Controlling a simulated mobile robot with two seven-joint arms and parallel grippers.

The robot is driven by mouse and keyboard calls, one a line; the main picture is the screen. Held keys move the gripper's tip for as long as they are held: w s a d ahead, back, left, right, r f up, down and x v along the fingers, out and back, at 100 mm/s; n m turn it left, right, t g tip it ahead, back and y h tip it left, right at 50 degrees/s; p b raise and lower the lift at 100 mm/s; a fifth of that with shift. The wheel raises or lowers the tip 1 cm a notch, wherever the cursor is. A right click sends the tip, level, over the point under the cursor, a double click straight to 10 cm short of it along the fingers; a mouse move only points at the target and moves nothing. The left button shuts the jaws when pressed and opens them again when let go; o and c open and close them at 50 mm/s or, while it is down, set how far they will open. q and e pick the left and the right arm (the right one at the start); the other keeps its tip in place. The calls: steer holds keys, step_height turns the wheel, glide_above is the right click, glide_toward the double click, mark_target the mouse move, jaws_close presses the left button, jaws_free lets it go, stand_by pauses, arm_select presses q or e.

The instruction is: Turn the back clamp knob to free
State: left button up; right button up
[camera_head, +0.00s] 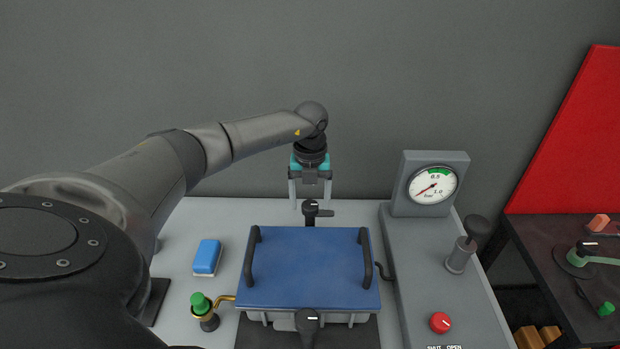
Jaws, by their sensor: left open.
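The back clamp knob (311,211) is a small black knob at the middle of the back edge of the blue lid (310,268). A short dark bar sticks out from it to the right. My left gripper (310,202) comes down over it from above, with its fingers open and spread to either side of the knob's top. I cannot tell whether the fingers touch it. A second, front clamp knob (307,319), black with a white mark, stands at the lid's front edge. My right gripper is not in view.
The lid has two black handles. A blue-and-white block (207,257) and a green-capped valve (203,310) are at left. At right are a gauge (432,185), a black-topped lever (466,246) and a red button (440,322). A dark side table (545,262) stands farther right.

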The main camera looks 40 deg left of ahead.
mark_target(310, 204)
arm_select(q)
step_height(310, 204, up, 15)
stand_by(0.3)
stand_by(0.5)
